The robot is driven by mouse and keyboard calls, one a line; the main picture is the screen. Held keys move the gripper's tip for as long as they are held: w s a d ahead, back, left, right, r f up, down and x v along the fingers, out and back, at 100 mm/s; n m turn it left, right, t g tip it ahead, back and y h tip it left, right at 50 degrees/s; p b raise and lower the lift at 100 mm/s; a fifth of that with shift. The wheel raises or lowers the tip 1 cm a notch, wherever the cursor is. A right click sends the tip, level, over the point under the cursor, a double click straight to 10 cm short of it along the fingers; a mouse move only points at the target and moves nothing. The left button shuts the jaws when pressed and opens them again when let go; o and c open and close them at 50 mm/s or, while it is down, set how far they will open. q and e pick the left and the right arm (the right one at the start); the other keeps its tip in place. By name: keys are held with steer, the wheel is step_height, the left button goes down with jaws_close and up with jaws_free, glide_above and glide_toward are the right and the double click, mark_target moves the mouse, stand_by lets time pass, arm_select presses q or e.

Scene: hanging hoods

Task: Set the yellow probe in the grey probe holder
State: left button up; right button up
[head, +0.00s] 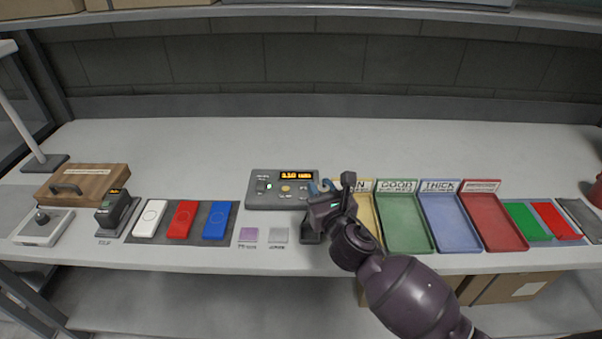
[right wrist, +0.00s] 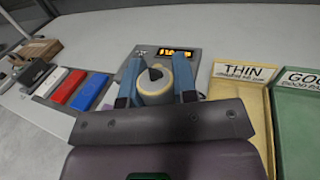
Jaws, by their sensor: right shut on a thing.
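My right gripper (head: 320,187) is over the bench beside the grey gauge box (head: 262,201). In the right wrist view its blue fingers (right wrist: 157,72) are shut on the yellow probe (right wrist: 155,90), which shows as a pale yellow round body with a dark tip. The gripper mostly hides the probe in the head view. A small dark grey block, which looks like the probe holder (head: 310,232), stands just below the gripper, partly covered by it. I cannot tell whether probe and holder touch. My left gripper is not in view.
Labelled yellow, green (head: 404,222), blue (head: 450,222) and red (head: 492,222) trays stand to the right. White, red and blue pieces lie on a dark mat (head: 228,222) at left, beside a wooden case (head: 90,185). The bench behind is clear.

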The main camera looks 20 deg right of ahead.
steer(key=shift+y, duration=0.3)
steer(key=w+f+b, duration=0.1)
steer(key=f+b, duration=0.1)
steer(key=f, duration=0.1)
steer(key=w+a+f+b, duration=0.1)
steer(key=f+b, duration=0.2)
steer(key=w+f+b, duration=0.1)
steer(key=f+b, duration=0.2)
steer(key=shift+w+a+f, duration=0.1)
steer(key=shift+a+f, duration=0.15)
steer(key=shift+a, duration=0.15)
steer(key=shift+f+b, duration=0.4)
steer(key=shift+f, duration=0.05)
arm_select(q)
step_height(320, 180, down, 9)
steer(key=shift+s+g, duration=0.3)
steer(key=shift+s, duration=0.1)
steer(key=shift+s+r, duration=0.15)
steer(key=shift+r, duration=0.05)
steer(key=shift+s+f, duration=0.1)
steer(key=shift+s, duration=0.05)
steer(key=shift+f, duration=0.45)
arm_select(e)
steer(key=shift+f, duration=0.65)
